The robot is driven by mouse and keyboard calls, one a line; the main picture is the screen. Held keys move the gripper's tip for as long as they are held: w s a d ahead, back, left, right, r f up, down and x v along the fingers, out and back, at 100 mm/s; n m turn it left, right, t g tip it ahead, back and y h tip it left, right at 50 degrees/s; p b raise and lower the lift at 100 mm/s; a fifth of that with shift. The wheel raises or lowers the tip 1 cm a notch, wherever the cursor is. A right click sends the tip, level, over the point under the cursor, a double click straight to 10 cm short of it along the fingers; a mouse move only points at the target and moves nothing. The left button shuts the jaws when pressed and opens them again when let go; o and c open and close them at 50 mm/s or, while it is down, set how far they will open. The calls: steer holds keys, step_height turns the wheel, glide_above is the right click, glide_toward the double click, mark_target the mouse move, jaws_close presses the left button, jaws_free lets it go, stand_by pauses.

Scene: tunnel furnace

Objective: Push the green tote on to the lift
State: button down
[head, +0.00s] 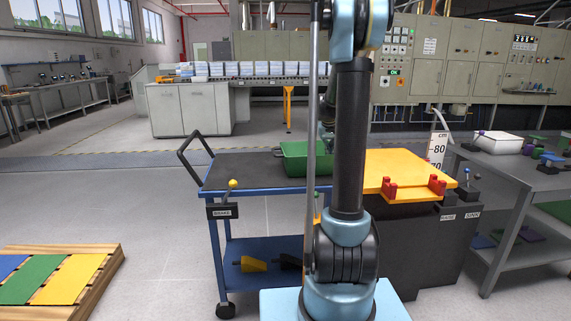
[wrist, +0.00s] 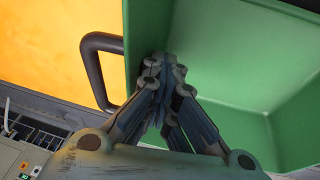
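The green tote (head: 296,164) sits on the dark top of a blue cart (head: 240,169), at its right end, partly hidden by my arm. The lift is a yellow platform (head: 405,160) with red stops, just right of the cart. In the wrist view the tote's inside (wrist: 235,60) fills the right, and its black handle (wrist: 90,72) points toward the yellow surface (wrist: 50,45). My gripper (wrist: 162,68) has its fingers together inside the tote, close to the handle-side wall. I cannot tell whether the tips touch it. In the head view the gripper is hidden behind my arm.
The cart has a brake lever with a yellow knob (head: 232,184). A small lever (head: 467,177) stands at the lift's right. A grey table (head: 510,170) with parts is at the right. A wooden pallet (head: 110,270) with coloured panels lies at lower left. Floor between pallet and cart is clear.

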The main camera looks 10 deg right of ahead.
steer(key=shift+d, duration=5.6)
steer(key=shift+d, duration=6.1)
steer(key=shift+d, duration=5.9)
